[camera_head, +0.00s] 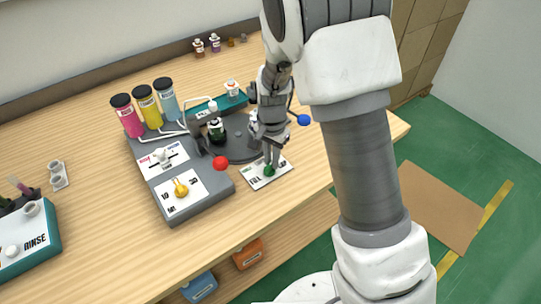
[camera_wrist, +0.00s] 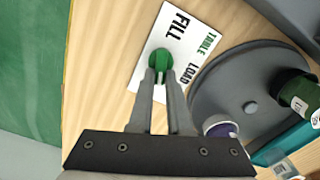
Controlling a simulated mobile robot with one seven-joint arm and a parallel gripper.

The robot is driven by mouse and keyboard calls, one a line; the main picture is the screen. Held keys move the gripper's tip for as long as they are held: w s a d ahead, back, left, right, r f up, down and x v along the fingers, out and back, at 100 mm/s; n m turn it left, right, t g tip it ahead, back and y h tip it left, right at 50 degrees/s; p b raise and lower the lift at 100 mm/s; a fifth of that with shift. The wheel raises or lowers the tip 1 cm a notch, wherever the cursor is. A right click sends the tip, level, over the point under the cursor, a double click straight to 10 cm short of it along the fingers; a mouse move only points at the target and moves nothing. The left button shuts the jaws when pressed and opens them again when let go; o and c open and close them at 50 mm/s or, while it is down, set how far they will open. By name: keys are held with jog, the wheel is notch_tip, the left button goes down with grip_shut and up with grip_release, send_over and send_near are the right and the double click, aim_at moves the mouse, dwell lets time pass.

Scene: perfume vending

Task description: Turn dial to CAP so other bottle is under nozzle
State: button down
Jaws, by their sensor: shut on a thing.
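My gripper (camera_head: 270,163) is shut on a green knob (camera_wrist: 160,60) on a white label plate (camera_wrist: 178,28) at the machine's front. The knob also shows in the head view (camera_head: 269,171). The plate reads TABLE, FILL and LOAD; no CAP label is visible, and my fingers cover part of the plate. Beside it is a round grey turntable (camera_wrist: 232,85). A dark green bottle (camera_head: 216,131) stands near the nozzle arm on the left; it appears at right in the wrist view (camera_wrist: 297,92). A purple-topped bottle (camera_wrist: 221,128) stands at the turntable's near edge in the wrist view.
A red ball handle (camera_head: 220,162) and a blue ball handle (camera_head: 304,119) flank my gripper. The grey console (camera_head: 205,200) carries a yellow knob (camera_head: 181,188). Pink, yellow and blue canisters (camera_head: 146,108) stand behind. A teal RINSE unit (camera_head: 32,246) is at left. Bare wood lies between.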

jog(key=shift+s+d+m+p, duration=0.15)
jog(key=shift+m+p, duration=0.6)
jog(key=shift+m, duration=1.25)
jog(key=c, duration=0.9)
grip_release()
jog(key=shift+o, duration=0.2)
jog(key=shift+r, duration=0.1)
notch_tip(320, 180, up, 17)
jog(key=p, duration=0.2)
jog(key=shift+r, duration=0.15)
